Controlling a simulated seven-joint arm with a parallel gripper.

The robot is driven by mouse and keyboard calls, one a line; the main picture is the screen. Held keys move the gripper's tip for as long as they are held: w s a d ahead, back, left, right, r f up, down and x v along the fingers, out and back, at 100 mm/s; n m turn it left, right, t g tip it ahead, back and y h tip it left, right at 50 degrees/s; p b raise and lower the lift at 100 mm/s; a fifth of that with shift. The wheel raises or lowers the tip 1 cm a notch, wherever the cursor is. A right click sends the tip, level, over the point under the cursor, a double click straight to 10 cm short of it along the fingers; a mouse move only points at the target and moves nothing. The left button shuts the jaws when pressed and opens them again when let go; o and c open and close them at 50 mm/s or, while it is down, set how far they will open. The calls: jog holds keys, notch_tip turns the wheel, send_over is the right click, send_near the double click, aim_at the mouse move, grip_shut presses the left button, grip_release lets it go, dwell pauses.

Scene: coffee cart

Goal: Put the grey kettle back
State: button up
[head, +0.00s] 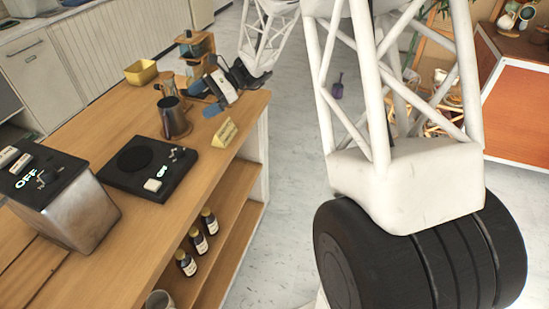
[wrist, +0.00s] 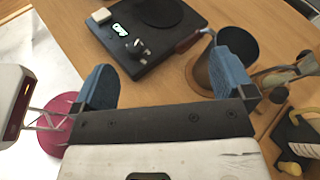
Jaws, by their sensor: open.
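The grey kettle (head: 176,122), an open-topped metal vessel, stands upright on the wooden counter, beyond the black hotplate (head: 125,185) and off it. In the wrist view the kettle (wrist: 240,38) shows its dark open mouth at the upper right, partly hidden by one finger. My gripper (head: 207,98) is open beside the kettle, at the counter's right edge. In the wrist view its blue finger pads (wrist: 168,82) are wide apart with nothing held between them. The right pad overlaps the kettle; I cannot tell whether they touch. The hotplate (wrist: 155,50) is bare.
A yellow sign (head: 225,133) stands by the counter edge near the hotplate. A yellow bowl (head: 140,72) and a wooden device (head: 195,47) stand at the back. A metal-bodied machine (head: 75,215) is at the left. Several bottles (head: 198,243) stand on the lower shelf.

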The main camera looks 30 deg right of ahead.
jog(key=s+a+r+n+h, duration=0.1)
jog(key=s+r+n+h, duration=0.25)
jog(key=s, duration=0.65)
jog(key=s+r+n+h, duration=0.3)
jog(key=s+r+h, duration=0.1)
jog(key=s, duration=0.6)
jog(key=s+d+n+t+h, duration=0.1)
jog(key=s+d+n+h, duration=0.1)
jog(key=s, duration=0.8)
jog(key=s+d+r+n+t+h, duration=0.1)
jog(key=s+d+n+t+h, duration=0.1)
jog(key=s+n+h, duration=0.3)
jog(key=shift+s+d+r+n, duration=0.2)
jog(key=shift+s+d+n, duration=0.4)
jog(key=shift+s, duration=1.8)
jog(key=shift+d, duration=0.1)
